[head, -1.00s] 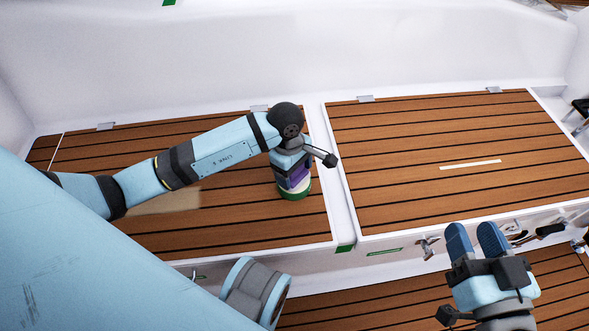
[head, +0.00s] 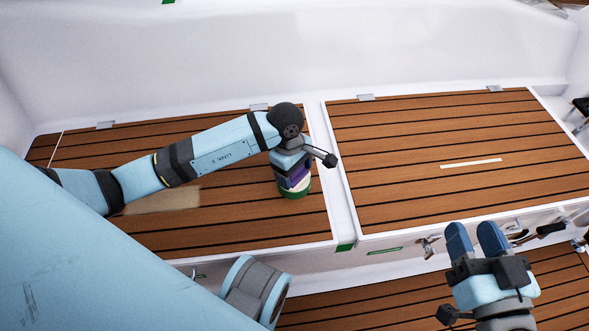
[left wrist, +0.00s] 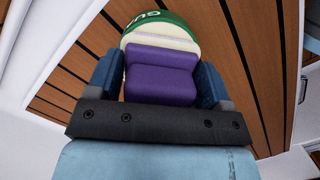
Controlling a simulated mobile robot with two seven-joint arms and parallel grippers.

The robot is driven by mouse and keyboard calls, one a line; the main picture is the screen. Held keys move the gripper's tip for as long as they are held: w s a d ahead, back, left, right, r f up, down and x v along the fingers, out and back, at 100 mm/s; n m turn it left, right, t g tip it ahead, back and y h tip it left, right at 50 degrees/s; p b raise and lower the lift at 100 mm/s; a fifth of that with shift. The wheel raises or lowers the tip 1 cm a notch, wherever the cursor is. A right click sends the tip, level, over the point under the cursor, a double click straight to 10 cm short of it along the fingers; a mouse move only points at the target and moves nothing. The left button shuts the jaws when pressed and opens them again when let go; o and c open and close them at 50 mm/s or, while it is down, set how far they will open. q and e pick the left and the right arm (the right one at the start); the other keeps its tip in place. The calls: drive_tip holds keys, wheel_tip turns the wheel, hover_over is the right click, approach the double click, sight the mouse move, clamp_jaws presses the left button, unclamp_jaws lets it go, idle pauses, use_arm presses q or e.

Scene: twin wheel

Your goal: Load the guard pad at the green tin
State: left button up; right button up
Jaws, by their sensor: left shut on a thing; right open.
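My left gripper (head: 293,178) is shut on a purple pad (left wrist: 160,82), which sits between its two blue fingers. The pad also shows in the head view (head: 299,177). The green tin (head: 297,194) stands on the left wooden panel near its right edge, directly below the pad. In the left wrist view the tin (left wrist: 174,22) has part of a white label and a cream face (left wrist: 152,40) beside the pad. I cannot tell whether pad and cream touch. My right gripper (head: 474,233) is open and empty at the lower right.
The left panel (head: 230,228) and right panel (head: 420,150) are slatted wood, separated by a white strip (head: 335,185). The right panel is clear apart from a pale line. A white wall (head: 300,55) rises behind. Metal fittings (head: 428,247) are on the front face near my right gripper.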

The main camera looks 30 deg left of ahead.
drive_tip(key=shift+r, duration=0.1)
idle(0.5)
use_arm(q)
drive_tip(key=shift+r+p, duration=2.55)
drive_tip(key=shift+r, duration=0.95)
use_arm(e)
wheel_tip(320, 180, up, 5)
drive_tip(key=shift+f, duration=0.1)
